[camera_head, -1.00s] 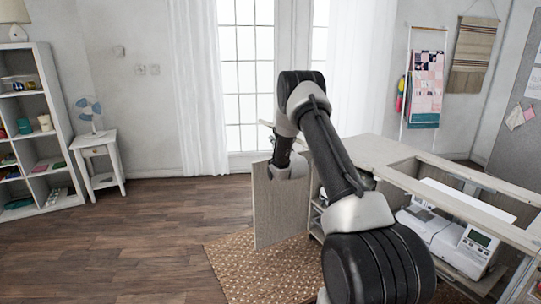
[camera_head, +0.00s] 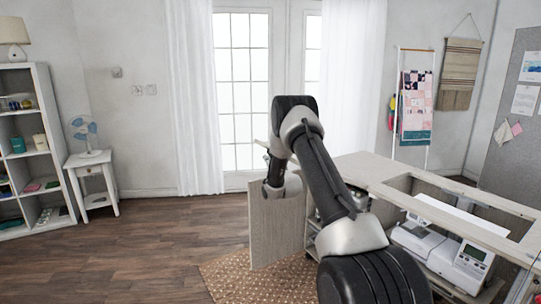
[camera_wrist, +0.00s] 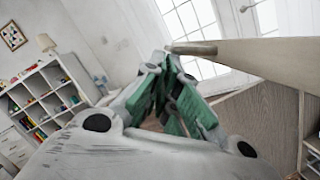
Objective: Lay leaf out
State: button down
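The leaf (camera_head: 270,232) is a pale wooden panel standing upright at the near left end of the sewing cabinet (camera_head: 362,164). It also shows as a wood-grain panel in the wrist view (camera_wrist: 268,118). My gripper is at the leaf's upper edge in the head view, where my arm hides its fingertips. In the wrist view, my gripper's green-padded fingers (camera_wrist: 170,85) are close together beside a pale wooden bar (camera_wrist: 255,54). Whether they grip or touch an edge is unclear.
A white sewing machine (camera_head: 440,250) sits in the cabinet's open well. A woven rug (camera_head: 255,280) lies below the leaf. Wooden floor (camera_head: 165,240) is clear to the left, up to a small white table (camera_head: 92,165) with a fan and a white shelf (camera_head: 42,140).

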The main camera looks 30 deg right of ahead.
jog(key=v, duration=1)
jog(key=shift+a+f, duration=0.2)
jog(key=shift+f, duration=0.15)
